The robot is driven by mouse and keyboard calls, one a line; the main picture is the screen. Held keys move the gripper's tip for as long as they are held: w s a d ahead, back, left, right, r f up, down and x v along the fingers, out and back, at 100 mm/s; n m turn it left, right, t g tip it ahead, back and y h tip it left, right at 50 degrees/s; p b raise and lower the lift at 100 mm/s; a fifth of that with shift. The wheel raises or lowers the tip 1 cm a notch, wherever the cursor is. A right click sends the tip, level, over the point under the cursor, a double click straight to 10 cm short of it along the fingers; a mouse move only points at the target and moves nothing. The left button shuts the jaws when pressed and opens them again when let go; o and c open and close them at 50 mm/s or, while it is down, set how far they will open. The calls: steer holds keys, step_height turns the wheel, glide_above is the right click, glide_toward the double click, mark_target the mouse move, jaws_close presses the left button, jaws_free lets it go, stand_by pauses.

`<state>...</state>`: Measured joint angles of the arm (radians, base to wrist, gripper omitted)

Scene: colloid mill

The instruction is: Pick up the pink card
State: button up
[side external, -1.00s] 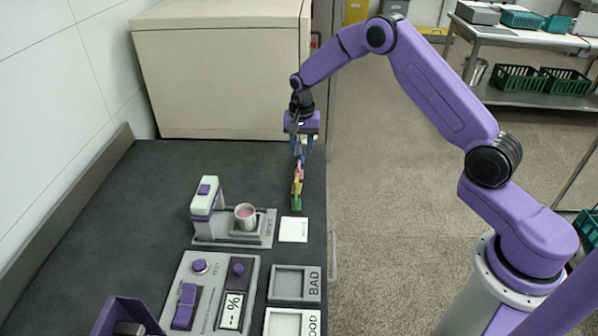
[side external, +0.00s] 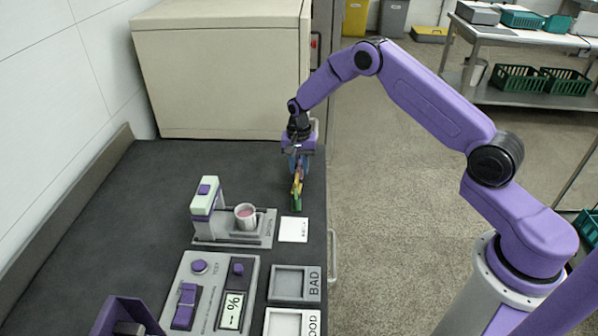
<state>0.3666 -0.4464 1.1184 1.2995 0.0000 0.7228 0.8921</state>
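Several coloured cards (side external: 297,192) stand close together in a narrow row near the right edge of the dark worktop, with green, yellow and reddish edges showing. At this size I cannot pick out the pink card for sure. My gripper (side external: 298,172) points down at the far end of the row, its fingers apart and low around or just above the cards there. Its fingers hide that end, and I cannot tell whether they touch a card.
A small mill (side external: 205,205) with a mug (side external: 245,216) stands left of the cards. A white square (side external: 293,229) lies in front of them. Nearer are a control panel (side external: 211,290) and a BAD tray (side external: 294,284). A beige cabinet (side external: 222,75) stands behind.

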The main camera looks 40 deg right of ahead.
jaws_close()
steer(key=shift+r, duration=0.15)
